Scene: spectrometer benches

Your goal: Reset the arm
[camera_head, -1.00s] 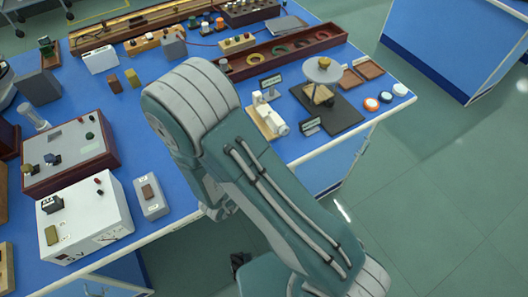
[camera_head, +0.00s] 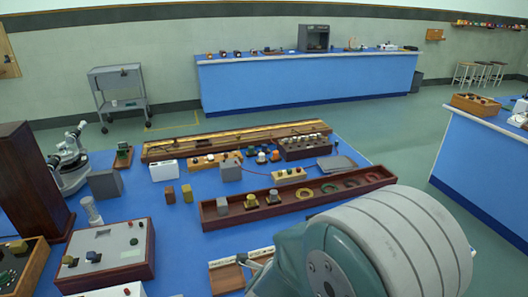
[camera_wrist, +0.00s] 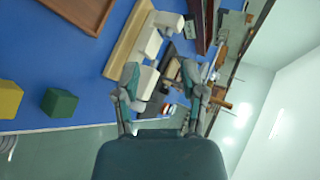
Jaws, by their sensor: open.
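My gripper (camera_wrist: 161,82) shows in the wrist view with its two grey-green fingers spread apart. A white device on a pale wooden base (camera_wrist: 125,47) lies beyond the fingertips, and I see nothing clearly gripped. My own arm fills the lower right of the head view. The gripper cannot be clearly made out there, and the arm hides the right front of the bench.
A blue bench (camera_head: 180,215) carries a long wooden tray (camera_head: 290,203), a control box (camera_head: 105,252) and a microscope (camera_head: 70,165). A yellow cube (camera_wrist: 8,98) and green cube (camera_wrist: 60,102) show in the wrist view. Another blue bench (camera_head: 300,82) stands behind; floor lies between.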

